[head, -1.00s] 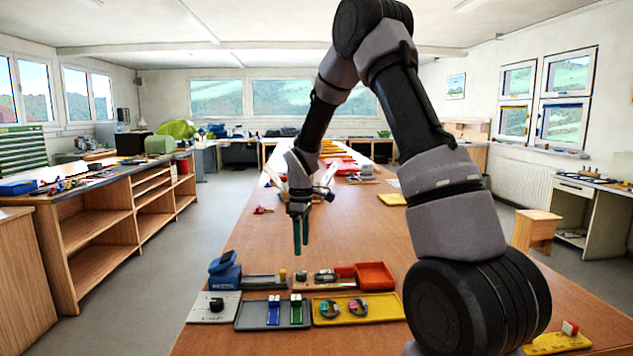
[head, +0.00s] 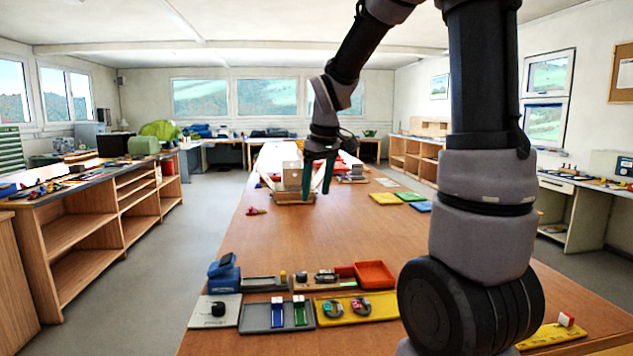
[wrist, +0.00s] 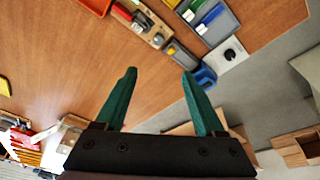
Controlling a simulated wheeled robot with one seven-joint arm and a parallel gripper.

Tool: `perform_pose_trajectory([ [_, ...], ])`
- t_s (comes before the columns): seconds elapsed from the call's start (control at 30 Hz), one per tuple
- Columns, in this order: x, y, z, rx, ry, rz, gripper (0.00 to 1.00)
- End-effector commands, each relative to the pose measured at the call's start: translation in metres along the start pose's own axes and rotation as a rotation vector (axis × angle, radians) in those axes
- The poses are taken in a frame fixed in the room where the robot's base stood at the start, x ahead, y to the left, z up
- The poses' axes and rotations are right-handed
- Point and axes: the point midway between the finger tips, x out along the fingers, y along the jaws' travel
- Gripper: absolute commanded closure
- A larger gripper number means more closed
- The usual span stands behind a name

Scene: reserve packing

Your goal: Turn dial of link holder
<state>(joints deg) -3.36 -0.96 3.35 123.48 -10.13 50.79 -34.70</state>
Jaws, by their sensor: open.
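A white plate with a round black knob (head: 218,308) lies at the near left of the table. It looks like the dial, though I cannot tell for certain which thing is the link holder. The same plate shows at the upper right of the wrist view (wrist: 231,53). My gripper (head: 317,178) hangs high above the table, well beyond and to the right of the plate, fingers pointing down. In the wrist view its two green fingers (wrist: 158,75) are spread apart with nothing between them. It touches nothing.
A grey tray (head: 262,325) with blue and green pieces and a yellow tray (head: 335,319) stand right of the plate. A blue block (head: 224,274), a wooden fixture (head: 343,283) and an orange bin (head: 375,274) stand behind. The middle of the table is mostly clear.

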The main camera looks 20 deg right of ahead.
Motion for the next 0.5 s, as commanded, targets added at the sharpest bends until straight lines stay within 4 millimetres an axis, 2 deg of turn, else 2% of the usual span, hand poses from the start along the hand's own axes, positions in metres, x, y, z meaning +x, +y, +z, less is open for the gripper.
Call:
perform_pose_trajectory([
  [0.2, -0.021, -0.003, 0.012, 0.080, 0.036, 0.006, 0.29],
  [0.5, -0.024, -0.004, 0.015, 0.099, 0.044, 0.006, 0.29],
])
